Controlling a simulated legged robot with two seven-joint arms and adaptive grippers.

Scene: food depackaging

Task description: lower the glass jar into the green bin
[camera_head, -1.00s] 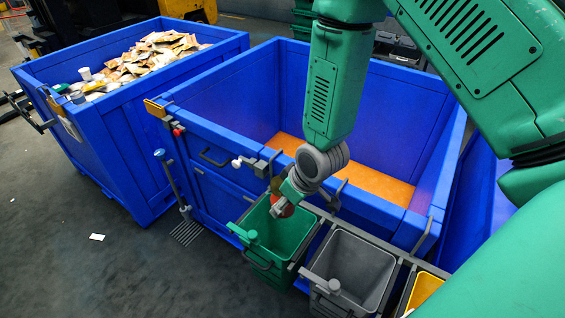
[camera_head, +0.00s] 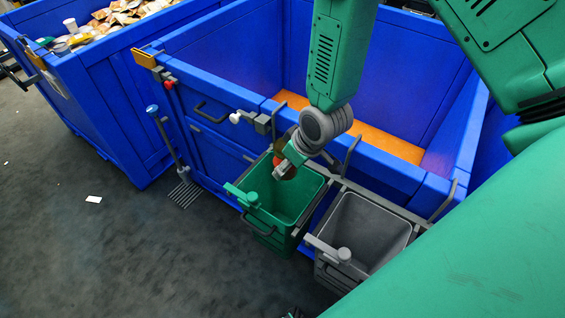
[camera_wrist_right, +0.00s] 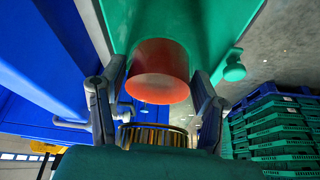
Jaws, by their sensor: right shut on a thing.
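The glass jar (camera_wrist_right: 159,72) has reddish contents and a gold lid (camera_wrist_right: 155,136). My right gripper (camera_wrist_right: 157,105) is shut on it, with one finger on each side near the lid. In the head view my right gripper (camera_head: 287,158) is at the back part of the green bin's mouth, and only a small reddish patch of the jar (camera_head: 285,170) shows. The green bin (camera_head: 262,214) hangs on the front of the blue container, and its visible inside looks empty. The wrist view shows green bin wall (camera_wrist_right: 190,22) around the jar's far end.
A grey bin (camera_head: 366,232) hangs just right of the green bin. The large blue container (camera_head: 228,118) with an orange floor stands behind. Another blue container (camera_head: 110,75) full of packets is at the upper left. Stacked green crates (camera_wrist_right: 275,128) show in the wrist view.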

